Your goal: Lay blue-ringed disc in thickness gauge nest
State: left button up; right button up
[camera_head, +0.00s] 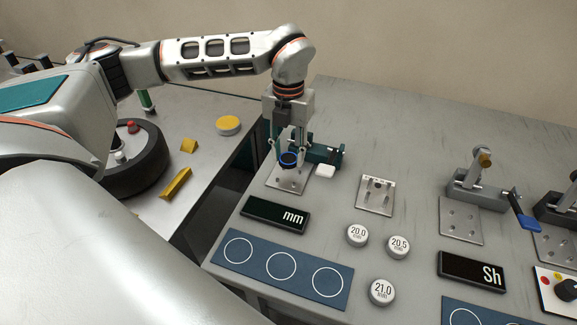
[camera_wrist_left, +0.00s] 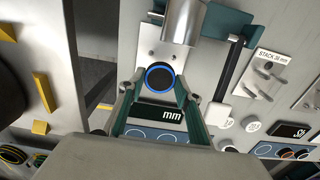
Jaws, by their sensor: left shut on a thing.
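The blue-ringed disc (camera_head: 289,158) is dark with a bright blue rim. My left gripper (camera_head: 287,165) is shut on it, pointing down over the metal plate (camera_head: 288,183) of the thickness gauge (camera_head: 325,153). In the left wrist view the disc (camera_wrist_left: 159,77) sits between the fingertips of my left gripper (camera_wrist_left: 157,86), in front of the gauge's steel cylinder (camera_wrist_left: 184,22). The nest is hidden behind the disc and fingers, and I cannot tell whether the disc touches it. My right gripper is not in view.
The black "mm" display (camera_head: 276,214) and a blue mat with white circles (camera_head: 240,270) lie in front. A white block (camera_head: 325,171) is right of the plate. A tyre (camera_head: 150,165) lies on the left table.

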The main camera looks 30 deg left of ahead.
aim_at(288, 177)
pick_arm(q)
jog(key=shift+f, duration=2.55)
jog(key=shift+f, duration=0.1)
jog(key=o, duration=1.1)
notch_tip(288, 177, up, 12)
jog(key=shift+r, duration=0.15)
